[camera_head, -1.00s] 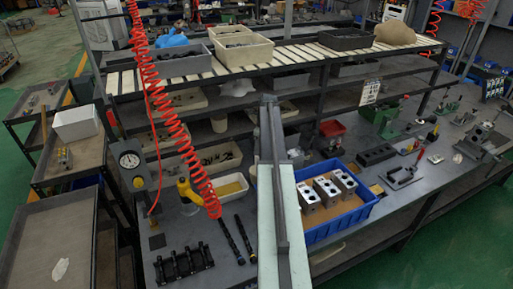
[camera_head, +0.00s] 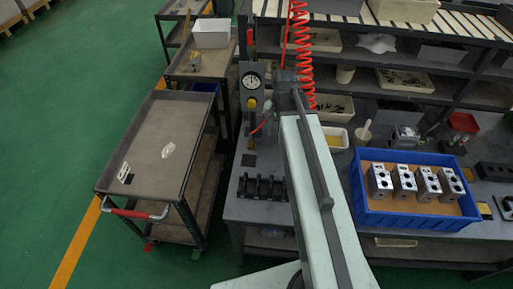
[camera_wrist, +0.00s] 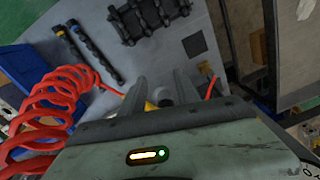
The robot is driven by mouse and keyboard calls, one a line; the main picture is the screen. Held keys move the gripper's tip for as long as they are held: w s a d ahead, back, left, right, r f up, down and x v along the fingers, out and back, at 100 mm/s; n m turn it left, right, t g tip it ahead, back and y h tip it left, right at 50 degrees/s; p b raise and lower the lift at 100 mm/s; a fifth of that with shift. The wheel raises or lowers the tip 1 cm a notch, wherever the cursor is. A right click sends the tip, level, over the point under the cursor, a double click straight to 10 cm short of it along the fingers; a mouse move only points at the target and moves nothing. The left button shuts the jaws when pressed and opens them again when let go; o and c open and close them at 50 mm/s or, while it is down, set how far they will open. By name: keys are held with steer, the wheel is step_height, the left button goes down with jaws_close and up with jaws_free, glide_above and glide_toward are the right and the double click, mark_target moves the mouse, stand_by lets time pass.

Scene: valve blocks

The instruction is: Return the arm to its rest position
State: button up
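My arm reaches away from me over the bench (camera_head: 245,210) in the head view, its end near the hanging red hose. My gripper (camera_wrist: 160,84) shows in the wrist view with its two fingers apart. I see nothing clearly held; a yellow and grey thing shows between the fingers, seemingly behind them. The gripper end (camera_head: 286,86) is small and dark in the head view. The blue crate (camera_head: 415,220) stands to the right of my arm, with several silver valve blocks (camera_head: 404,180) upright in a row inside.
A coiled red hose (camera_head: 300,45) hangs beside the gripper end; it also shows in the wrist view (camera_wrist: 45,115). A dial gauge stand (camera_head: 252,90) is just left. A black rack (camera_head: 262,188) lies on the bench.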

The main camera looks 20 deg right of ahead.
steer(key=s+a+n, duration=0.5)
steer(key=a+n, duration=0.2)
steer(key=a, duration=0.3)
steer(key=shift+s+a, duration=0.15)
steer(key=shift+s, duration=0.2)
step_height(320, 180, down, 8)
steer(key=b, duration=0.7)
steer(key=shift+b, duration=0.4)
steer(key=shift+r, duration=0.1)
